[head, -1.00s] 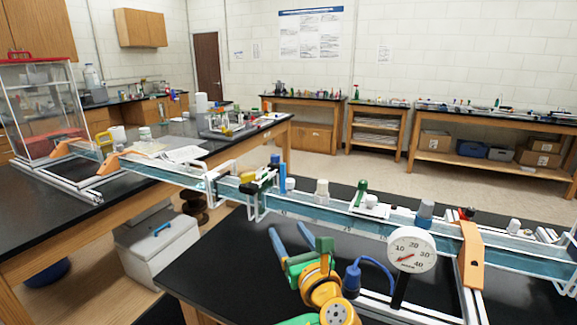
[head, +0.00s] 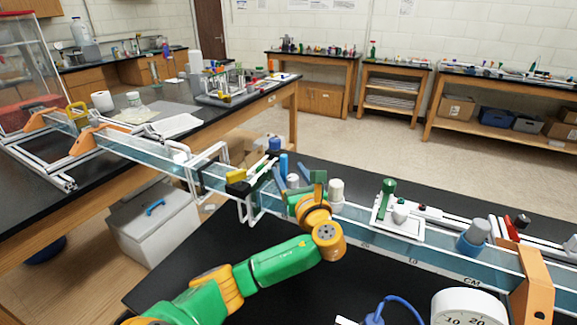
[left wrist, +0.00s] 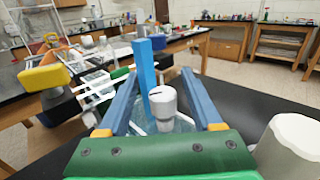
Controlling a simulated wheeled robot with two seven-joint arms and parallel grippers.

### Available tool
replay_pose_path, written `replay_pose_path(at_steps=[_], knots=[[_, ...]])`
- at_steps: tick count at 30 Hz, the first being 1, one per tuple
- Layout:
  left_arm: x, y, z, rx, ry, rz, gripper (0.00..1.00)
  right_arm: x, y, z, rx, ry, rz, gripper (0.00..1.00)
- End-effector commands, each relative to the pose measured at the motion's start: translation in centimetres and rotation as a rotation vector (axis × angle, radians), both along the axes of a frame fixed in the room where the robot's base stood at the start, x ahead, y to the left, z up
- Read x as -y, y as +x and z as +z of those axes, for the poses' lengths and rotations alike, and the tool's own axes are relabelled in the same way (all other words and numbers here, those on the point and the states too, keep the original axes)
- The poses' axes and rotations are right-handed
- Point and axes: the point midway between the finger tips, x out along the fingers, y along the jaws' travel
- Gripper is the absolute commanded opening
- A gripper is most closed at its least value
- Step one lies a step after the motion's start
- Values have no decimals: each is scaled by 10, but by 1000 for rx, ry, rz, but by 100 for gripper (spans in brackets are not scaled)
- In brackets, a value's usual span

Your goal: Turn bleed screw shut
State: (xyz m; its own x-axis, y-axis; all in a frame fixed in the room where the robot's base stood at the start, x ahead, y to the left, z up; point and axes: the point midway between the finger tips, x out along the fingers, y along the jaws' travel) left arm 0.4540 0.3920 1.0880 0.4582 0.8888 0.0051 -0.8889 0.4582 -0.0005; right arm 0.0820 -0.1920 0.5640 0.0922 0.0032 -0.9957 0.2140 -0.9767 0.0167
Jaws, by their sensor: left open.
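A small grey-white screw with a dark slot across its top, which looks like the bleed screw (left wrist: 163,103), stands upright between my left gripper's fingers in the left wrist view. In the head view the bleed screw (head: 292,181) is partly hidden by my gripper. My left gripper (head: 290,171) is open, with its two blue fingers on either side of the screw; it also shows in the left wrist view (left wrist: 158,76). I cannot tell whether a finger touches the screw. My right gripper is not in view.
A blue upright post (left wrist: 146,66) stands just behind the screw. A yellow-ended clamp (left wrist: 45,78) is to its left, and a white cylinder (left wrist: 290,148) to its right. The long clear channel (head: 370,232) crosses the bench. A round gauge (head: 468,308) stands at the front right.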

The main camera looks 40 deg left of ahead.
Motion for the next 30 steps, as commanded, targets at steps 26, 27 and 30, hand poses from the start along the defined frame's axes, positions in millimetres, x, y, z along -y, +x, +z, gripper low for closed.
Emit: replay_pose_path(at_steps=[26, 27, 30], knots=[[-13, 7, 1, -1, -1, -15, 0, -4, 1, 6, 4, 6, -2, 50], [-13, 7, 2, -1, -1, -24, 0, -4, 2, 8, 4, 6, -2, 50], [-13, 8, 3, -2, 0, -61, 0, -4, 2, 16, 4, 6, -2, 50]])
